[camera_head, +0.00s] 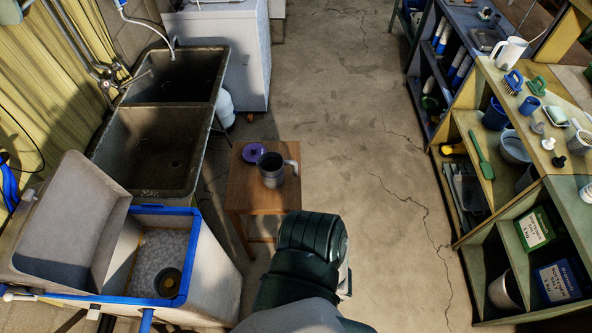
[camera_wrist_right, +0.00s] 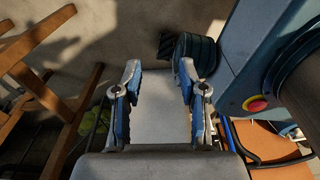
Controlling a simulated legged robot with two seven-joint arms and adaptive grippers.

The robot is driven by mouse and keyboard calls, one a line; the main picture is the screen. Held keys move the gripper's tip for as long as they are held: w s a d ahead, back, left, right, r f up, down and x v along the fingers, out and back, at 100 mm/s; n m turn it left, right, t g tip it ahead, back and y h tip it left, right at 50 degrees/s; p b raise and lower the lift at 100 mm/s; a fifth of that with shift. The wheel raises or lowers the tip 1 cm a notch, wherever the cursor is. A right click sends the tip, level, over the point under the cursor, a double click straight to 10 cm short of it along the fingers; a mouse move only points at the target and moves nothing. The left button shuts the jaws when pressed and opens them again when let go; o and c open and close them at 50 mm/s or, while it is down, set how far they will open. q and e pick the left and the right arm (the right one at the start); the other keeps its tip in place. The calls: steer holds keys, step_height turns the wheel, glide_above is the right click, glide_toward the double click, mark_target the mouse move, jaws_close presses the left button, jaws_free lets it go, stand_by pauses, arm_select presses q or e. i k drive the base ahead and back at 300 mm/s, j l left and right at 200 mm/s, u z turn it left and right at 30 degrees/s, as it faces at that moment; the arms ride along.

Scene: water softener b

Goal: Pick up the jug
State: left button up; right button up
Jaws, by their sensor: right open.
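A grey jug (camera_head: 271,170) with a pale handle on its right stands upright on a small wooden table (camera_head: 241,194) in the head view. A white jug (camera_head: 510,52) stands on the shelf top at the right. My right gripper (camera_wrist_right: 159,85) is open in the right wrist view, with nothing between its fingers. My dark right arm comes up at the bottom centre of the head view, short of the small table, and its fingers are hidden there. Neither jug can be made out in the right wrist view. My left gripper is not in view.
A purple lid (camera_head: 254,152) lies beside the grey jug. A dark double sink (camera_head: 150,140) and a blue-rimmed open bin (camera_head: 190,222) stand left. Shelves (camera_head: 470,150) with cups, brushes and salt bags line the right. The concrete floor (camera_head: 350,130) between is clear.

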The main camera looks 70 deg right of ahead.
mark_target(270, 165)
steer(key=z, duration=2.25)
